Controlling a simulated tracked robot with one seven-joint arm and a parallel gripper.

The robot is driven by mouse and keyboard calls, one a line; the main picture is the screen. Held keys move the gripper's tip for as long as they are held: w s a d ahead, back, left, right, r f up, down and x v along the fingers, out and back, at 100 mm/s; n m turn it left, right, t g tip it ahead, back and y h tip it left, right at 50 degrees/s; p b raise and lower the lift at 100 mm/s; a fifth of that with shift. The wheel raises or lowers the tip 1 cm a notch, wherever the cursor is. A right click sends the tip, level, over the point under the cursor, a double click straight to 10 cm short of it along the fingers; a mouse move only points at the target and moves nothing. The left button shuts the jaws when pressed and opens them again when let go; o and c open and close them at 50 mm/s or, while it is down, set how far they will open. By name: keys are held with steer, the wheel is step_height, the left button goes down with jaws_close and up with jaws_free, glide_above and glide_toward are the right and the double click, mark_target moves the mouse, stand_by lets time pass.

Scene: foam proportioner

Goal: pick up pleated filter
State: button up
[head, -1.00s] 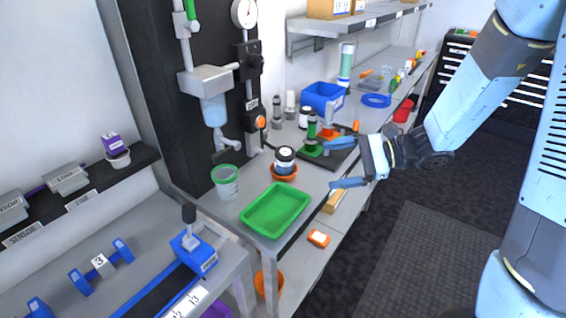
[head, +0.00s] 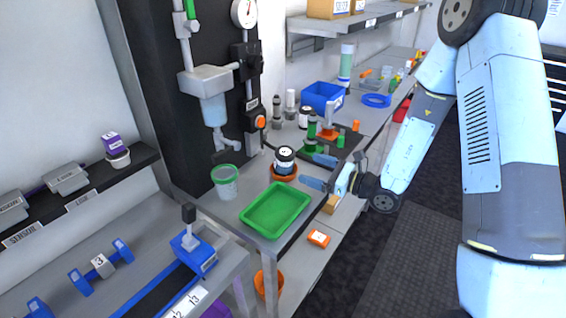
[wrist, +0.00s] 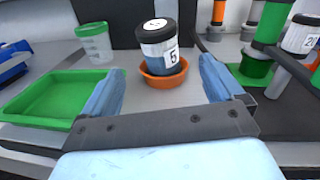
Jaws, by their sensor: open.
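A dark cylinder (head: 285,160) with a white band numbered 5 stands upright in a small orange bowl (head: 284,177); I take it for the pleated filter, but pleats are not clear. In the wrist view the cylinder (wrist: 160,52) and the orange bowl (wrist: 163,80) lie ahead, between the lines of my two fingers. My gripper (head: 311,171) is open and empty, just right of the bowl in the head view. In the wrist view my gripper (wrist: 160,68) has its blue fingers spread wide, apart from the cylinder.
A green tray (head: 276,210) lies near the bench's front edge, with a green-rimmed clear cup (head: 226,183) to its left. A green fitting (head: 312,135) and a numbered white container (head: 305,118) stand behind. The dark proportioner panel rises at the back left.

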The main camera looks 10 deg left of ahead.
mark_target(286, 160)
steer(key=x, duration=1)
steer(key=shift+f, duration=0.15)
steer(key=shift+d, duration=0.1)
steer(key=c, duration=1.2)
